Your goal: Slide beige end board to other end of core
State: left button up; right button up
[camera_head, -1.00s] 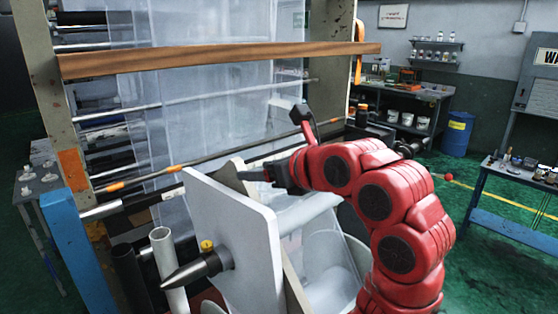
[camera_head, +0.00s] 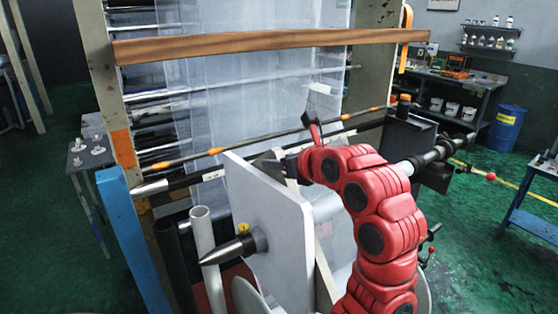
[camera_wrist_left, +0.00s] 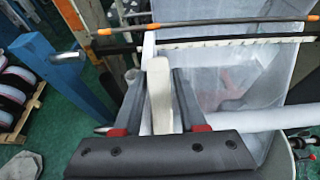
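The beige end board (camera_head: 325,285) stands upright just behind a white end board (camera_head: 268,225) in the head view, mostly hidden by it and by my arm. In the left wrist view the beige board's top edge (camera_wrist_left: 160,92) lies between the two fingers of my left gripper (camera_wrist_left: 160,85), which look closed against its sides. In the head view that gripper (camera_head: 285,167) reaches over the board's top. A pale film roll (camera_wrist_left: 245,118), apparently around the core, lies right of the board; the core itself is hidden. My right gripper is not in view.
Upright tubes (camera_head: 205,240) and a blue post (camera_head: 130,220) stand at the left. A wooden bar (camera_head: 270,44) crosses above. Green floor (camera_head: 480,230) is open at the right.

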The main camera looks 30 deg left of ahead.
pick_arm(q)
grip_shut()
jog(key=shift+w, duration=0.1)
dwell(1.1)
jog(key=w+d+p, duration=0.1)
jog(key=w+d, duration=0.1)
jog(key=w, duration=0.4)
jog(key=w+d+p, duration=0.2)
jog(key=w+d, duration=0.1)
jog(key=w, duration=0.3)
jog(key=shift+w+d, duration=0.25)
jog(key=shift+w, duration=0.1)
jog(key=shift+r, duration=0.1)
dwell(0.4)
